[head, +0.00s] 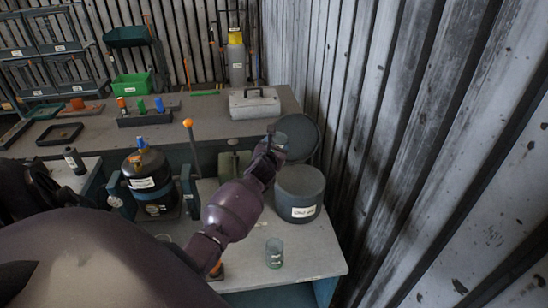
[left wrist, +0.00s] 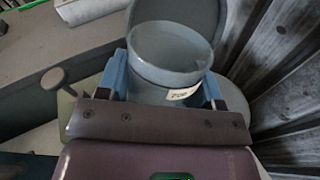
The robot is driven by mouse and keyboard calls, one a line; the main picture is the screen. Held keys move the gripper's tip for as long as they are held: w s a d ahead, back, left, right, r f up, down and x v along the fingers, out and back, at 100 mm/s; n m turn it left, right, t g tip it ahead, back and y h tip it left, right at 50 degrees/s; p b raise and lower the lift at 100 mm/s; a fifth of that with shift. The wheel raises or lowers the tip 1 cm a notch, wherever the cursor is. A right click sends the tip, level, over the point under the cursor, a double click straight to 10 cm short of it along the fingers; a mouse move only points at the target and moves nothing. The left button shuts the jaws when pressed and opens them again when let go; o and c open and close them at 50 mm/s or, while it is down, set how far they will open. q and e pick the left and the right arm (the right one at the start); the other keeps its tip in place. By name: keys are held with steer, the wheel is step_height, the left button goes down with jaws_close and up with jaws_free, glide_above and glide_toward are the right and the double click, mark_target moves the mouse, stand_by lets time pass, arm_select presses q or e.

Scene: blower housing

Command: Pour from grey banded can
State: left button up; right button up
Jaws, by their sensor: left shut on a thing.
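My left gripper (head: 270,150) is shut on a small grey can (head: 280,140). It holds the can in the air beside and above the large grey drum on the bench. In the left wrist view the can (left wrist: 170,50) sits between the blue fingers of my left gripper (left wrist: 170,85), its open mouth and a white label showing. A small labelled greenish cup (head: 274,254) stands upright on the light bench, below the drum. My right gripper is not in view.
The large labelled drum (head: 299,192) stands near the corrugated wall (head: 400,150). A dark round lid-like thing (head: 305,138) is behind the held can. A black pot (head: 147,180) stands left of my arm. A grey case (head: 254,103) lies on the back table.

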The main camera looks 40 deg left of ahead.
arm_select(q)
steer(key=s+a+r+n+t, duration=0.1)
steer(key=s+a+r+n, duration=0.1)
steer(key=s+a, duration=0.3)
steer(key=shift+s+r+n, duration=0.4)
steer(key=shift+r, duration=0.1)
steer(key=shift+a, duration=0.1)
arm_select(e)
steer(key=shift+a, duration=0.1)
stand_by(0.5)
